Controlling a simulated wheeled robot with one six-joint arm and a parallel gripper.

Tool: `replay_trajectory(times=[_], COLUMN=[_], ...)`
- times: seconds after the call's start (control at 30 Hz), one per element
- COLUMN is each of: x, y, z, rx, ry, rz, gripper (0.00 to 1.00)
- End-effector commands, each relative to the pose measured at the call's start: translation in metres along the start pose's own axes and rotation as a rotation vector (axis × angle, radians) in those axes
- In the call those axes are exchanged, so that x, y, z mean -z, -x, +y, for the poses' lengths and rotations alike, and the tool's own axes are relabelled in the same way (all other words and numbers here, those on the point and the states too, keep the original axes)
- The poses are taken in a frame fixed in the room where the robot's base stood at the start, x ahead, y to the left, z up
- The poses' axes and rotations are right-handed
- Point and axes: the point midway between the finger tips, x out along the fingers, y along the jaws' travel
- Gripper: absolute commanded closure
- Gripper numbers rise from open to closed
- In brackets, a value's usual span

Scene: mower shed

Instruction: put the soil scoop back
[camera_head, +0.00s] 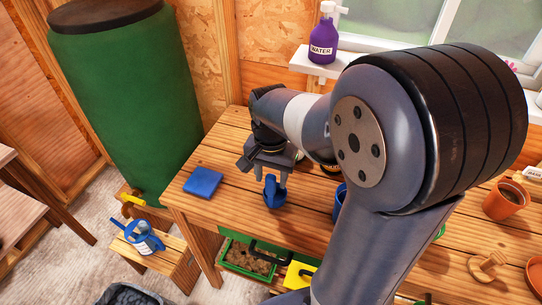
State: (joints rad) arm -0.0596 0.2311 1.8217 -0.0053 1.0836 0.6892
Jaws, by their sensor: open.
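A small blue item (273,192), which looks like the soil scoop, is at the wooden bench's (225,143) front edge, just below my gripper. My gripper (263,172) points down over the bench with its jaws open. The blue item is right by the fingers; I cannot tell whether they touch it. Part of it is hidden by the gripper. No marked place for the scoop can be made out.
A flat blue block (203,182) lies left of the gripper. A blue container (339,203) is partly hidden behind my arm. Terracotta pots (505,200) stand at right. Below are a green soil box (247,259) and a yellow item (298,274). A green barrel (128,100) stands left.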

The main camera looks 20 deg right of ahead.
Motion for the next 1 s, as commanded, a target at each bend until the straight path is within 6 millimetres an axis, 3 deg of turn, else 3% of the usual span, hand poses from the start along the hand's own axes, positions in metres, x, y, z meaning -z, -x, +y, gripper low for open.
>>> replay_trajectory(times=[0.2,0.4,1.0], x=[0.001,0.000,0.001], y=[0.051,0.083,0.103], z=[-0.001,-0.001,0.001], rx=[0.004,0.002,-0.001], ry=[0.000,0.000,-0.029], rz=[0.005,0.002,-0.001], gripper=[0.55,0.55,0.55])
